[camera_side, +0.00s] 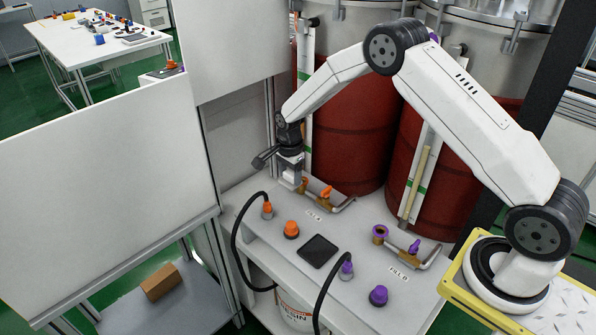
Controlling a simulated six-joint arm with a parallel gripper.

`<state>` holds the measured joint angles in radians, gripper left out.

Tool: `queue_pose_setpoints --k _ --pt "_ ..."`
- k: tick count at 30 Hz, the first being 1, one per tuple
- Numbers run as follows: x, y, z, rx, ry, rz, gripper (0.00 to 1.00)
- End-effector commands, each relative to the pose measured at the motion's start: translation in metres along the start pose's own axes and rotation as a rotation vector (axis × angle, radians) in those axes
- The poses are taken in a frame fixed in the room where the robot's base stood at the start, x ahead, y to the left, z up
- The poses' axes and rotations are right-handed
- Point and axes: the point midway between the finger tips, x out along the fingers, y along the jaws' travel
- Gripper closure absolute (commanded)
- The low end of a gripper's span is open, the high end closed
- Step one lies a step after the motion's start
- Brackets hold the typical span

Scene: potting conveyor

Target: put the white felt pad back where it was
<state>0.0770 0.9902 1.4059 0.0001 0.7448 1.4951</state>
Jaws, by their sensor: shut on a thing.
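My gripper (291,174) is at the back left of the light grey bench, pointing down, beside the orange-marked brass fitting. It is shut on a small pale piece that looks like the white felt pad (291,179); its outline is hard to tell from the pale gripper parts around it. I cannot tell whether the piece touches the bench or the fitting. My gripper hides part of this fitting. No other white pad shows on the bench.
A brass valve with an orange lever (326,192) stands just right of my gripper. A purple-rimmed fitting (380,234), a dark square plate (319,251), orange cap (291,229), purple cap (378,296) and black hoses occupy the bench. Red drums (350,140) stand behind.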

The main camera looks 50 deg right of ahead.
Motion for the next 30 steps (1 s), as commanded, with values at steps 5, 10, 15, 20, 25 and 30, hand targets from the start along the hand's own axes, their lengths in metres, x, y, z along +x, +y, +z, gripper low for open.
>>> queue_pose_setpoints --k 5,10,15,20,25,30 --pt "0.001 0.024 0.016 -0.002 0.0 0.001 1.0" --pt "0.001 0.052 0.032 -0.002 0.001 0.001 1.0" --pt "0.001 0.083 0.046 -0.003 0.001 0.002 1.0" --pt "0.001 0.114 0.057 -0.003 0.001 0.001 1.0" --pt "0.0 0.143 0.065 -0.003 0.001 0.001 1.0" --pt "-0.001 0.161 0.07 -0.003 0.001 0.0 1.0"
